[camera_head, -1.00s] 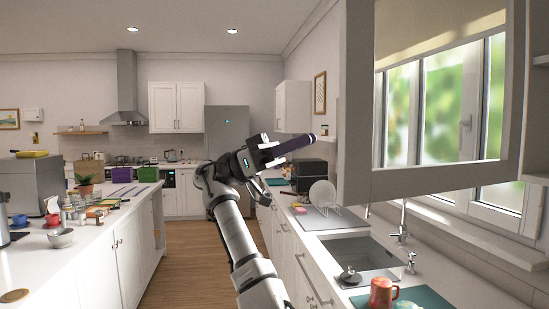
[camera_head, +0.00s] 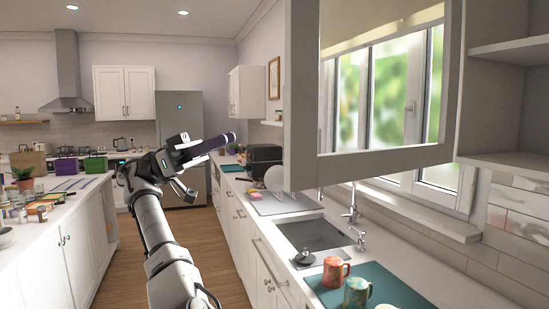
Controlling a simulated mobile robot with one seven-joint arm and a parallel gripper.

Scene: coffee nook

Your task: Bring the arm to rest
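My arm reaches up from the bottom of the head view, left of the sink counter. My gripper (camera_head: 188,151) is raised over the aisle, in front of the fridge in the picture. A long dark purple rod-like thing (camera_head: 215,145) lies between its pale fingers and points up and to the right. The gripper appears shut on it. What the thing is, and how the fingertips meet it, is too small to tell.
The left counter (camera_head: 75,215) is cluttered. The wooden floor (camera_head: 205,240) between is clear.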

